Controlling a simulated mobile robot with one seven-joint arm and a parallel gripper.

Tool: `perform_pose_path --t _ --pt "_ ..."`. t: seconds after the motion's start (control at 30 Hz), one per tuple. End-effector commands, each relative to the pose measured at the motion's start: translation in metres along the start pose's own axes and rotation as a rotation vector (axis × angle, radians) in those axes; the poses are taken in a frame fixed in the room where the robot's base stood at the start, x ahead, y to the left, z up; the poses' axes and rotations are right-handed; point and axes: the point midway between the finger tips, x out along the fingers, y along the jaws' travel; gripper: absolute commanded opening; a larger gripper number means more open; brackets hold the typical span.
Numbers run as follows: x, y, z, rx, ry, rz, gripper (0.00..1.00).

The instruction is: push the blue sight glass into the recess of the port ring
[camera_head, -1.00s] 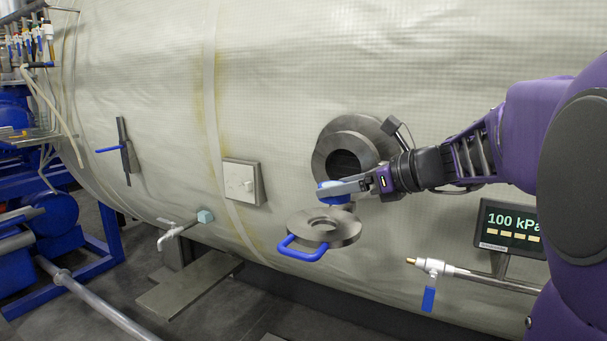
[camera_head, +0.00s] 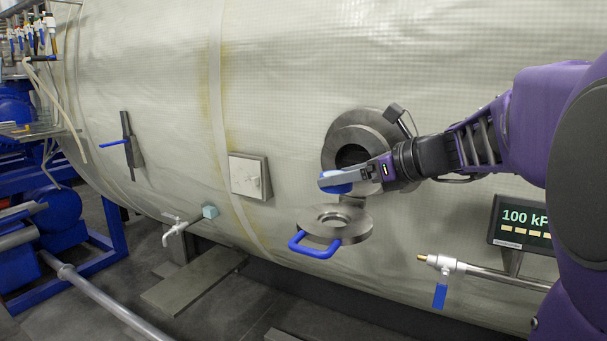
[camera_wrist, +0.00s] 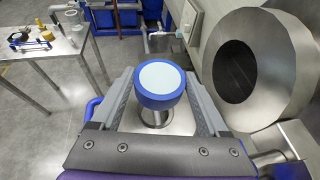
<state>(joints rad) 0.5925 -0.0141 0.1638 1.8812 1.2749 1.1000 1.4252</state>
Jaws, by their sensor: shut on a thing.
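The blue sight glass, a short blue disc with a pale round face, shows between the fingers in the wrist view (camera_wrist: 161,84). In the head view its blue edge (camera_head: 337,188) shows below the fingers. My gripper (camera_head: 338,179) is shut on it and holds it in the air, in front of the port and above the open cover. The steel port ring (camera_head: 347,140) on the chamber wall surrounds a dark round opening; my gripper partly covers it. In the wrist view the port ring (camera_wrist: 285,65) is to the right, apart from the sight glass.
A pressure display (camera_head: 524,222) and a valve with a blue lever (camera_head: 440,293) are at lower right. A white square box (camera_head: 249,176) is left.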

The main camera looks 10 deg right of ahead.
Motion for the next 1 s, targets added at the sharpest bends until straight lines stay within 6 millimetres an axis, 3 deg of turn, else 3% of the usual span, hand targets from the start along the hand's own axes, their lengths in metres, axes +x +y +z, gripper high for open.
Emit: perform_pose_path --t 0.5,1.0 --pt "0.019 0.000 -0.044 0.001 -0.001 0.000 0.13" --pt "0.020 0.000 -0.049 0.000 -0.001 0.000 0.13"
